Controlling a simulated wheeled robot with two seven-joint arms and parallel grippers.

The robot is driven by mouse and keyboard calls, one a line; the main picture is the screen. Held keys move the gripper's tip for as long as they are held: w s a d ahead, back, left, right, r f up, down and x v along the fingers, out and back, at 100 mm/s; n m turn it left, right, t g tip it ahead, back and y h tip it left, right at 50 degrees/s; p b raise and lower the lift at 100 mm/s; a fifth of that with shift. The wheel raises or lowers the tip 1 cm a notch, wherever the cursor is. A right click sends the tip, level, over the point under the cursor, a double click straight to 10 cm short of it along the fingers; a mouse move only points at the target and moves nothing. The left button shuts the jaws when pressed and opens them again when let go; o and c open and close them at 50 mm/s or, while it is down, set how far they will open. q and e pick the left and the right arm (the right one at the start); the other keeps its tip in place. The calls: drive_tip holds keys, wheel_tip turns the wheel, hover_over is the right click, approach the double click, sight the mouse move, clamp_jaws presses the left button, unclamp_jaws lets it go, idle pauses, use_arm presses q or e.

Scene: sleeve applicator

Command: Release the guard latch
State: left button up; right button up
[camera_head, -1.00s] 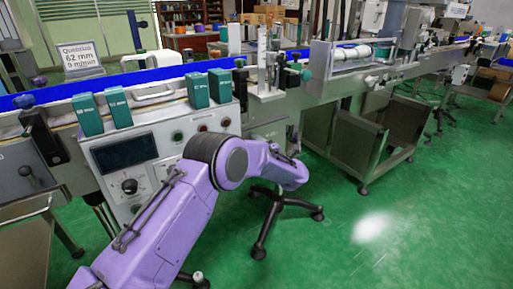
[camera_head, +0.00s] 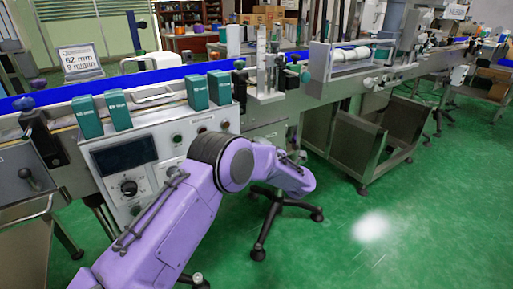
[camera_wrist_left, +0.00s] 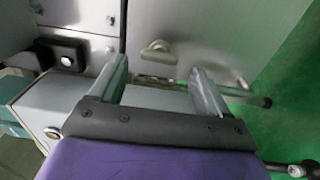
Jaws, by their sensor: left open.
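My left arm reaches in from the bottom left of the head view, and its gripper is hidden there behind the wrist. In the left wrist view my left gripper (camera_wrist_left: 160,82) is open and empty, its two grey fingers apart in front of a steel panel (camera_wrist_left: 210,30). A small metal loop handle (camera_wrist_left: 157,50) stands on this panel, beyond and between the fingertips. A black block with a round knob (camera_wrist_left: 64,54) sits left of the fingers. I cannot tell which of these, if either, is the guard latch. My right gripper is not in view.
A conveyor with a blue rail (camera_head: 150,78) crosses the head view. Teal boxes (camera_head: 88,117) stand along it, above a control box (camera_head: 125,155) close to my arm. A black-footed stand (camera_head: 262,222) is under my forearm.

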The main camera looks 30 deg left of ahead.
use_arm(q)
drive_tip(key=v, duration=0.7)
drive_tip(key=shift+d+p, duration=0.2)
drive_tip(key=shift+p, duration=0.15)
